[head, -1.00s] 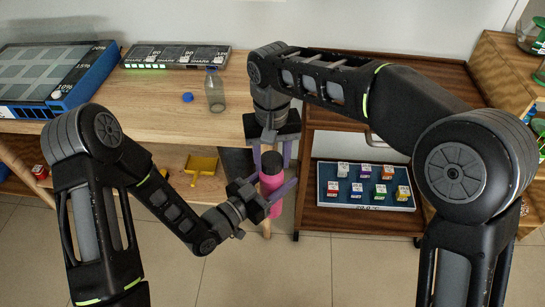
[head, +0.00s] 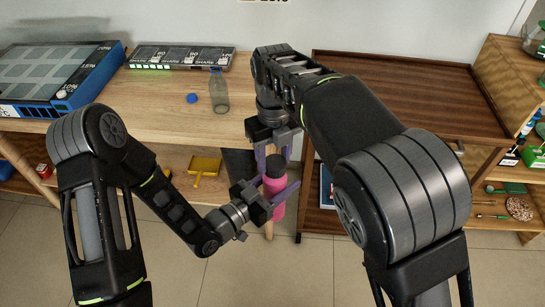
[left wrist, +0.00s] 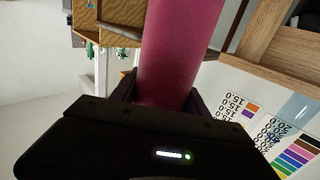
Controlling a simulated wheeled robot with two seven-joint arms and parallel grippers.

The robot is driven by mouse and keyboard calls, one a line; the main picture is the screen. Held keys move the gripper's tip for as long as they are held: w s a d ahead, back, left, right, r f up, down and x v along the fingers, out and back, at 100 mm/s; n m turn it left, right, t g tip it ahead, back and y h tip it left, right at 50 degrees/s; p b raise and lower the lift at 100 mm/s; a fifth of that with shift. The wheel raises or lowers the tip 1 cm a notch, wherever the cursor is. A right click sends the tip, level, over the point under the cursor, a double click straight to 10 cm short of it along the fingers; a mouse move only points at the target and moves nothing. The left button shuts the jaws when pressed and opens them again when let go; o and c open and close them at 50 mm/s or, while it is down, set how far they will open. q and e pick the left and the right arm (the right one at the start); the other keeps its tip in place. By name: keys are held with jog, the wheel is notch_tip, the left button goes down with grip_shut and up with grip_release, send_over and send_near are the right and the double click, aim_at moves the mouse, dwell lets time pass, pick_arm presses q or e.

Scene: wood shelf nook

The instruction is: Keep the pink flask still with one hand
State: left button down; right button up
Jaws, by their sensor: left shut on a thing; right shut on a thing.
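My left gripper (head: 273,190) is shut on the flask's body from the left side. In the left wrist view the pink flask (left wrist: 178,50) fills the space between the fingers.
A clear bottle (head: 219,92) and a blue cap (head: 192,98) stand on the wooden table (head: 150,110). A blue-edged box (head: 85,90) is at the left. A yellow dustpan (head: 205,166) lies on the lower shelf. A brown cabinet (head: 400,90) stands at the right, behind my right arm.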

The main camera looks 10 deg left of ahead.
jog(key=shift+s+f+m, duration=0.1)
jog(key=shift+m, duration=0.2)
jog(key=o, duration=1.3)
jog(key=shift+r, duration=2.25)
jog(key=o, duration=0.6)
jog(key=shift+c, duration=0.2)
